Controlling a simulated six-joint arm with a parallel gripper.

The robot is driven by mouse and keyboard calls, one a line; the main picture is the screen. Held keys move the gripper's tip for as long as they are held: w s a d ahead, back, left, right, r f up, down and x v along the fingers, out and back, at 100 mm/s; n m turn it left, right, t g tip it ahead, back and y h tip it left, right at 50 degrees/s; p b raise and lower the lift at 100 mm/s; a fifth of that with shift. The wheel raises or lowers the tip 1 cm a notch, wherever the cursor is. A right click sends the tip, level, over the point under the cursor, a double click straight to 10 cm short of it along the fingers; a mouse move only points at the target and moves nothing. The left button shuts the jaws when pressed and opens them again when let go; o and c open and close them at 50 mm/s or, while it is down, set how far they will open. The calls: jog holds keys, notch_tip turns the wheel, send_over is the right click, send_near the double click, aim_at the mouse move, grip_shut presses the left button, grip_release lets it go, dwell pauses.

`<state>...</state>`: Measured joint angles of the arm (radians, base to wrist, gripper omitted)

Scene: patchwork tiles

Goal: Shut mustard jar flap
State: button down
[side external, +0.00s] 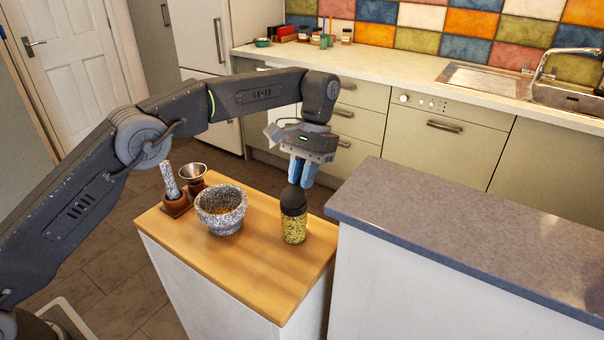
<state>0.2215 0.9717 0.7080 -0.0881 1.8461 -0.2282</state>
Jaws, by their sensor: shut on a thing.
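The mustard jar (294,229) stands upright near the right edge of the wooden worktop. Its clear body holds yellowish-green grains, and a dark cap (293,200) covers its top. My gripper (297,185) points straight down over the jar, with its blue fingers shut on the top part of the cap. The flap itself is too small and too hidden by the fingers to make out, so I cannot tell its position.
A speckled stone mortar (221,222) with brown contents stands left of the jar. A pestle (170,182) in a wooden holder (176,206) and a small metal funnel (193,174) stand at the back left. A higher grey counter (470,235) borders the worktop on the right. The front worktop is clear.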

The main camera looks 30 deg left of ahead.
jog(key=c, duration=1)
grip_release()
jog(key=shift+c, duration=0.2)
jog(key=shift+r, duration=0.1)
jog(key=s+a+r, duration=0.2)
jog(key=a+r, duration=0.8)
jog(key=a, duration=0.1)
jog(key=shift+s+a+r, duration=0.2)
jog(key=shift+r, duration=0.15)
